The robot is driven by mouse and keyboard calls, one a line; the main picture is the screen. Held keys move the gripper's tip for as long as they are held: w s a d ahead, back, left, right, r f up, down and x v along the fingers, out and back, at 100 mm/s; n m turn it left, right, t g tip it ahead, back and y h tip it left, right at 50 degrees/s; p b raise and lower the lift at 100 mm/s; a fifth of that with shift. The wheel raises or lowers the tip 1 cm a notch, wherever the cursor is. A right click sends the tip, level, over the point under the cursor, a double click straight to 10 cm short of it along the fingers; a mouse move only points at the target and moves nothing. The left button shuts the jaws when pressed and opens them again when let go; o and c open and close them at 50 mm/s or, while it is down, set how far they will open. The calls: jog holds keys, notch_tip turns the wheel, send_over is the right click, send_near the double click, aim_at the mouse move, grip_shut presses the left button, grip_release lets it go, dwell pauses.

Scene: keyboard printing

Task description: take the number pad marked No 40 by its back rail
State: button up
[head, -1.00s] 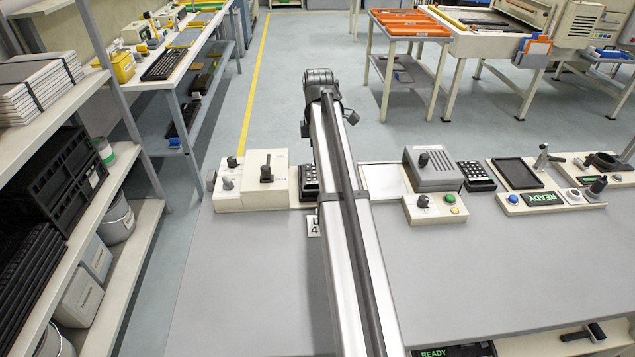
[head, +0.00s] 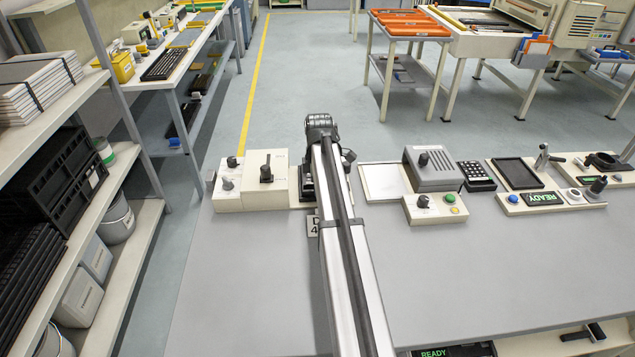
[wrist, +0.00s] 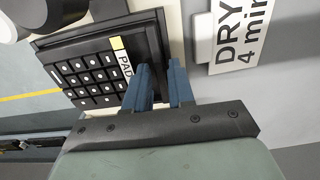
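In the wrist view a black number pad (wrist: 88,72) with several dark keys lies on a pale surface. A yellow and white label (wrist: 122,58) on it reads "PAD"; its number is hidden. A dark raised rail (wrist: 150,40) runs along the pad's label side. My gripper (wrist: 160,66) has its two blue fingers apart at this rail, with dark rail showing between them. I cannot tell whether either finger touches it. In the head view my arm hides the fingers and almost all of this pad.
A "DRY 4 min" plate (wrist: 235,38) stands close beside the fingers. In the head view a beige box with a lever (head: 266,178) is left of my arm. A pale tray (head: 383,182), a grey unit (head: 433,170) and another keypad (head: 476,176) are right.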

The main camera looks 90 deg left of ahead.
jog(key=shift+f, duration=0.25)
grip_shut()
dwell(1.3)
